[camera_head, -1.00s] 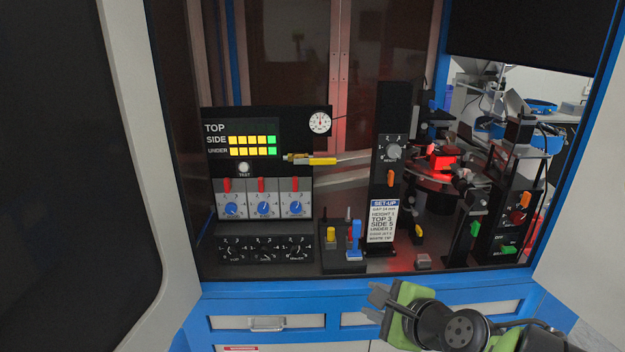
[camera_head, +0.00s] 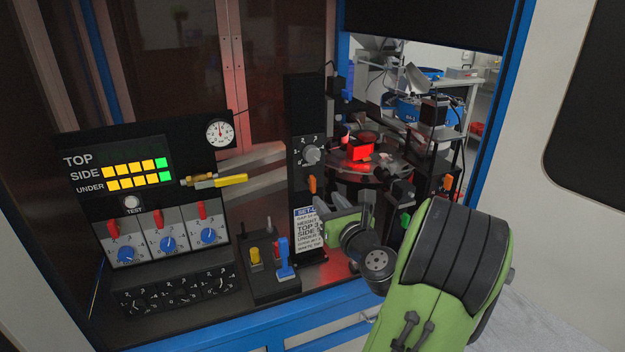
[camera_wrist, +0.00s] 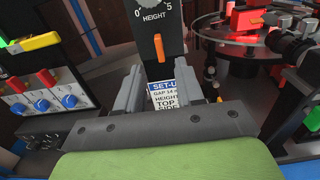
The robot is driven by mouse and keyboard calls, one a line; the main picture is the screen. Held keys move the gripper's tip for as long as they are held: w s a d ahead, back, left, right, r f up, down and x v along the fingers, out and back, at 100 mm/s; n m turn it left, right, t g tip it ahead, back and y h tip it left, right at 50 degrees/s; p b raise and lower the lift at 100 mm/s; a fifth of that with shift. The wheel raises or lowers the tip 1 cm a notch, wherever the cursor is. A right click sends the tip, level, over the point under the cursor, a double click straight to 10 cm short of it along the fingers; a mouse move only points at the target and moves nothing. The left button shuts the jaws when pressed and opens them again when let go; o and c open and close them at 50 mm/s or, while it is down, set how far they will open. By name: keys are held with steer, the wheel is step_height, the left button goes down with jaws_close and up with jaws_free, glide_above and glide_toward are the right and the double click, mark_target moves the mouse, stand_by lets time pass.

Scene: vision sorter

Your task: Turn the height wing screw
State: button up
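A black post (camera_head: 305,110) carries a dial marked HEIGHT, with a grey knob (camera_head: 312,155) on its face. An upright orange wing-shaped piece (camera_head: 312,185) sits just below the dial. My gripper (camera_head: 322,222) is in front of the post's lower part, below the orange piece. In the wrist view its two fingers (camera_wrist: 157,78) are apart and empty, pointing at the post, with the orange piece beyond and above the gap. Neither finger visibly touches it.
A SET-UP card (camera_head: 305,230) is on the post, partly hidden by my gripper. A block with yellow and blue levers (camera_head: 283,257) stands nearby. A round, red-lit table (camera_head: 370,172) is right.

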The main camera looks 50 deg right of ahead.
mark_target(314, 185)
steer(key=p+x, duration=0.1)
steer(key=x, duration=0.7)
steer(key=shift+w+p, duration=0.1)
steer(key=shift+p, duration=0.2)
jaws_close()
